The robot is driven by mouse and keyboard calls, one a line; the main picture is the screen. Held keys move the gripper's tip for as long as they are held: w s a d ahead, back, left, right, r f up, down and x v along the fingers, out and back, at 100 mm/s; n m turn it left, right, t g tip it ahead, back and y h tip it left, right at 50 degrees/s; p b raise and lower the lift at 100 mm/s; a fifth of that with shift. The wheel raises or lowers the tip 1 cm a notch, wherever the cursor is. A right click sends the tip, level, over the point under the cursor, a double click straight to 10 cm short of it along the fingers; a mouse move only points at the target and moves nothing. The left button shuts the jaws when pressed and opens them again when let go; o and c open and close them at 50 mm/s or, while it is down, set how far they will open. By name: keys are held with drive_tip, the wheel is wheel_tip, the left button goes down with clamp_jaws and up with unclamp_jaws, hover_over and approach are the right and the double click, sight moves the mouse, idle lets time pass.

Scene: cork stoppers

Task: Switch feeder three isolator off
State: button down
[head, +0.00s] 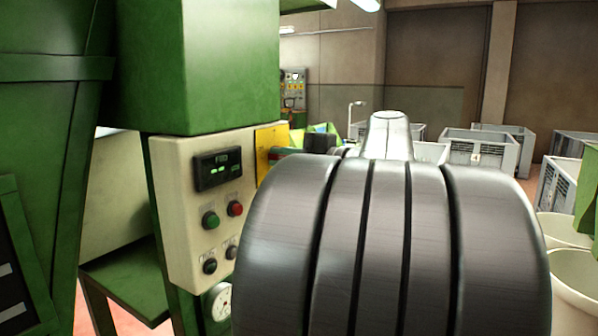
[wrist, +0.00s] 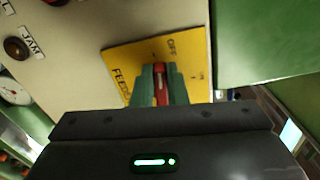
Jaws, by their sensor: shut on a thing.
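The isolator is a red handle (wrist: 161,88) on a yellow plate (wrist: 122,62) in the wrist view. The plate reads "OFF" near its top edge and has a partly hidden word starting "FEED" at the left. My gripper (wrist: 158,73) has its two green fingers closed on either side of the handle. The handle's upper end lies just below and left of "OFF"; its lower part is hidden by my gripper. In the head view the yellow plate (head: 271,138) shows at the panel's right edge, mostly hidden behind my arm.
A cream control panel (head: 185,170) carries a display (head: 218,169), a green button (head: 210,220), a red button (head: 235,208) and black knobs. A gauge (head: 221,301) sits below. Green machine bodies flank it. Grey crates (head: 480,150) and pale bins (head: 574,275) stand at right.

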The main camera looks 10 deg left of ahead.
drive_tip(key=shift+f+n+b, duration=0.3)
drive_tip(key=shift+n+b, duration=0.35)
drive_tip(key=shift+n, duration=0.05)
drive_tip(key=c, duration=1.4)
unclamp_jaws()
drive_tip(key=shift+c, duration=0.2)
drive_tip(key=shift+d, duration=0.1)
drive_tip(key=v, duration=1.3)
drive_tip(key=shift+s+d, duration=0.15)
drive_tip(key=shift+d, duration=0.15)
drive_tip(key=shift+r, duration=0.1)
drive_tip(key=x, duration=1.4)
